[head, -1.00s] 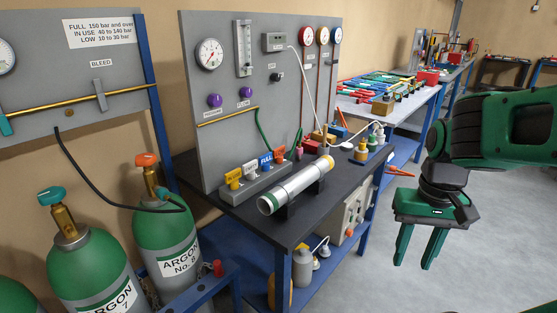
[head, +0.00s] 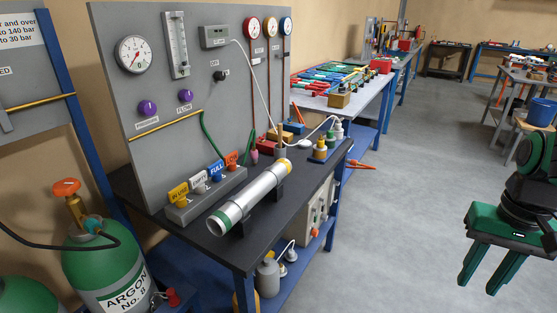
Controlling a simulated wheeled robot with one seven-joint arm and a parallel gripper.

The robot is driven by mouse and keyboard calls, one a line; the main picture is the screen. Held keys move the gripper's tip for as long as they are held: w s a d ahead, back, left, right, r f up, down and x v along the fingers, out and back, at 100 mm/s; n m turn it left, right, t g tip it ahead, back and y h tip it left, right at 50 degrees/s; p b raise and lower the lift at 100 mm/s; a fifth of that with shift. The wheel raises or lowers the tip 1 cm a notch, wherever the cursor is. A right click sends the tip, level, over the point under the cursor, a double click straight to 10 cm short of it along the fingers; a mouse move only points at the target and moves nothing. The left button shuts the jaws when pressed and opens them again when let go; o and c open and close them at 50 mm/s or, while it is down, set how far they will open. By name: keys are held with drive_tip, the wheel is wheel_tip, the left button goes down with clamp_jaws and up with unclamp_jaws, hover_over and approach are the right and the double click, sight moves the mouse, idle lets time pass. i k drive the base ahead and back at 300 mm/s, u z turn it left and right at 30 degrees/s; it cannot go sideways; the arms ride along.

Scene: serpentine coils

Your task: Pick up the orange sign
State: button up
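The lettering on the orange sign is too small to read. My gripper (head: 480,285) is at the lower right, over the grey floor, well apart from the bench. Its two green fingers point down, spread, with nothing between them.
A metal tube (head: 250,196) lies on stands in front of the signs. A grey gauge panel (head: 160,100) rises behind them. Green argon cylinders (head: 98,265) stand at lower left. Floor between the bench and my gripper is clear.

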sight(230, 162)
drive_tip(key=z, duration=1.65)
drive_tip(key=i, duration=1.7)
drive_tip(key=u, duration=3)
drive_tip(key=i, duration=0.15)
drive_tip(key=u, duration=0.5)
